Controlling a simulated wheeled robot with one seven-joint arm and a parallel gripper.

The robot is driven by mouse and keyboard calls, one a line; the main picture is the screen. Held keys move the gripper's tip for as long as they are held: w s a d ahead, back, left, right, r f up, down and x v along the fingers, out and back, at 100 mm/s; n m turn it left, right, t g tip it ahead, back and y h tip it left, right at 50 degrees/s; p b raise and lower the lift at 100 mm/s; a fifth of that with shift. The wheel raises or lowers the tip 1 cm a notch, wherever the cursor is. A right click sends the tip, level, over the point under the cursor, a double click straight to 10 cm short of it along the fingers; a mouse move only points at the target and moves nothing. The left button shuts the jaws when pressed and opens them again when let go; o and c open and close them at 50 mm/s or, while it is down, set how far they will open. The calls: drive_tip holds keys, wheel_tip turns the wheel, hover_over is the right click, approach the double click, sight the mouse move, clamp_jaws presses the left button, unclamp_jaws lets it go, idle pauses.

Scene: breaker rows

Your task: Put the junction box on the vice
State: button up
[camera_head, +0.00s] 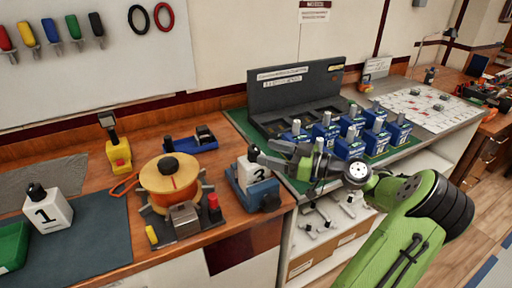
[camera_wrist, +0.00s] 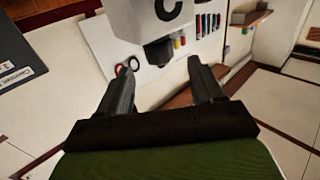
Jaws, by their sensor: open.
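A white junction box (camera_head: 251,170) marked 3 sits upright on the blue vice (camera_head: 268,192) near the bench's front edge. My gripper (camera_head: 262,155) is at the height of its dark top knob, reaching in from the right. In the wrist view, a white box (camera_wrist: 150,18) with a dark letter and a black knob (camera_wrist: 159,50) shows at the top. The two fingers of my gripper (camera_wrist: 162,62) stand apart, with the knob between or just beyond their tips; contact cannot be told. Another white box (camera_head: 47,212) marked 1 stands on the dark mat at left.
An orange round device (camera_head: 170,180) stands left of the vice. Several blue breakers (camera_head: 350,145) stand on the green mat at right, close to my arm. Part of the mat (camera_head: 100,235) is clear.

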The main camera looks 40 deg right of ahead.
drive_tip(key=v, duration=0.6)
drive_tip(key=shift+s+p, duration=0.25)
drive_tip(key=shift+p, duration=0.2)
drive_tip(key=shift+d, duration=0.15)
